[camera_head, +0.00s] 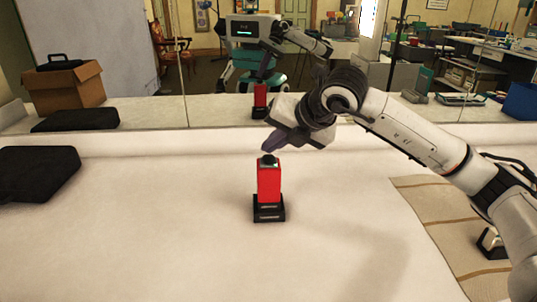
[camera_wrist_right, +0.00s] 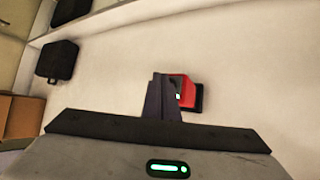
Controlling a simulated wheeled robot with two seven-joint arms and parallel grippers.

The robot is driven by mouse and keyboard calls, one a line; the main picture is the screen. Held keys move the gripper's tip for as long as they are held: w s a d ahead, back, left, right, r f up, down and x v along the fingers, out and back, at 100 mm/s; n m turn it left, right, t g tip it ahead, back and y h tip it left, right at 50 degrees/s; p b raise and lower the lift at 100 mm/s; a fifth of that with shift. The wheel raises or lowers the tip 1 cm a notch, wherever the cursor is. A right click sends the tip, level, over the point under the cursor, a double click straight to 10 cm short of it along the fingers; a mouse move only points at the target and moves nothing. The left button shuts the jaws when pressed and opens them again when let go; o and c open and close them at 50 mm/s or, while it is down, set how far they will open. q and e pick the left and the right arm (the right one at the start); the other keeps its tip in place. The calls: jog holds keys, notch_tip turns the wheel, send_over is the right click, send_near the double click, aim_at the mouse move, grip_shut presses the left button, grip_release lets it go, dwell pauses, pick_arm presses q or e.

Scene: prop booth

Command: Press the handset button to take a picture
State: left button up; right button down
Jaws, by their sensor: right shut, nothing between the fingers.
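The red handset (camera_head: 269,184) stands upright in a black base (camera_head: 268,211) on the pale table, with a dark button (camera_head: 268,160) on its top. My right gripper (camera_head: 270,145) is shut and empty, its dark fingers just above and behind the handset's top in the head view. Whether the fingertips touch the button cannot be told. In the right wrist view the shut fingers (camera_wrist_right: 158,98) lie beside the red handset (camera_wrist_right: 185,91) and partly cover its top. My left gripper is not in view.
A black case (camera_head: 36,172) lies at the left. A mirror (camera_head: 215,85) behind the table reflects me, the handset and the room. A striped mat (camera_head: 440,205) lies at the right, with a small dark and white object (camera_head: 491,243). The table around the handset is clear.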

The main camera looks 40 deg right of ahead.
aim_at(272, 160)
jog(key=shift+r, duration=0.35)
notch_tip(272, 160, up, 5)
jog(key=p, duration=0.3)
dwell(1.0)
